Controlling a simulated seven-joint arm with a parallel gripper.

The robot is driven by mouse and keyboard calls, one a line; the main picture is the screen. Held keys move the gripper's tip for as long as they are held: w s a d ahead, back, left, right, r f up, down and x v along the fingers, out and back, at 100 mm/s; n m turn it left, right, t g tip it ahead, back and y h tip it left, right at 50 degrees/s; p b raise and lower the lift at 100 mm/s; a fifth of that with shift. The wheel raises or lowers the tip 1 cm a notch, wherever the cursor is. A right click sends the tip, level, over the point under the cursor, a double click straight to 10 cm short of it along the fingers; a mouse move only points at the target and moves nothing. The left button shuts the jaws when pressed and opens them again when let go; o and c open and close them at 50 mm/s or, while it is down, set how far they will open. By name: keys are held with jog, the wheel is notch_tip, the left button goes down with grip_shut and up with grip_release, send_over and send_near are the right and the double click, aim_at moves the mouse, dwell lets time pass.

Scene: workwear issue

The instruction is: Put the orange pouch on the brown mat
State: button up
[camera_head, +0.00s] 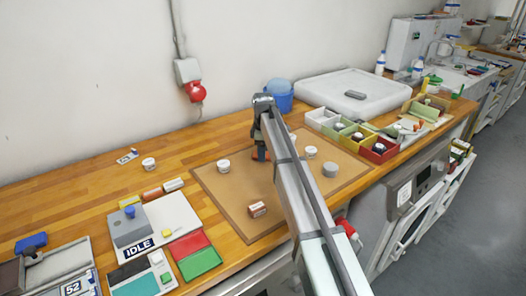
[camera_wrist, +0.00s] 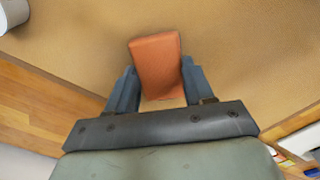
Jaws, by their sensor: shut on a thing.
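The orange pouch (camera_wrist: 156,62) is between the two blue-grey fingers of my gripper (camera_wrist: 154,88) in the wrist view. My gripper is shut on it, over the brown mat (camera_wrist: 235,50). In the head view my gripper (camera_head: 261,150) is above the back part of the brown mat (camera_head: 228,200). I cannot tell whether the pouch touches the mat.
A blue bucket (camera_head: 280,97) stands behind. Coloured bins (camera_head: 378,150) line the right. Bare mat lies at the left front.

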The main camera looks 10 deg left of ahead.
jog(key=o, duration=1)
jog(key=shift+o, duration=0.2)
jog(key=shift+r, duration=0.1)
notch_tip(320, 180, up, 12)
